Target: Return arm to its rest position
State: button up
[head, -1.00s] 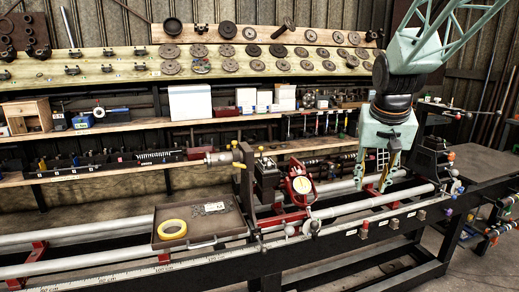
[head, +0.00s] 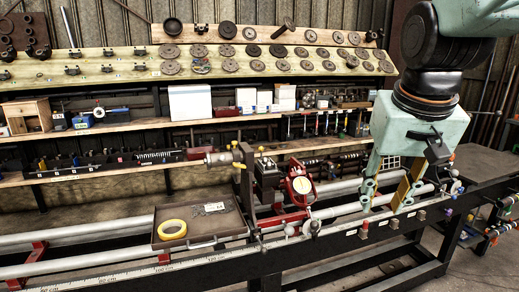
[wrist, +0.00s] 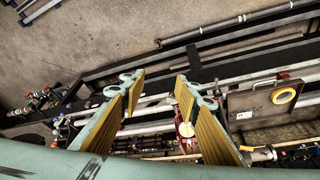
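My gripper (head: 382,203) hangs above the right part of the lathe rails in the head view, pointing down. In the wrist view its two yellow-padded fingers (wrist: 157,97) stand apart with nothing between them. Below the fingers the wrist view shows the lathe bed and its silver rails. The arm's large dark joint and pale green wrist fill the upper right of the head view.
A red dial gauge (head: 300,186) stands on the bed left of my gripper. A tray (head: 219,237) holding a yellow tape roll (head: 172,229) rests on the rails. Shelves with discs (head: 255,50) line the back wall. A dark table (head: 475,166) is at right.

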jog(key=s+a+f+n, duration=0.1)
jog(key=s+a, duration=0.1)
jog(key=s, duration=1)
jog(key=s+a+f, duration=0.1)
jog(key=s+a, duration=0.2)
jog(key=s, duration=0.8)
jog(key=shift+s+f+n+y, duration=0.15)
jog(key=shift+s+n+y, duration=0.2)
jog(key=shift+n+y, duration=0.05)
jog(key=shift+a, duration=0.1)
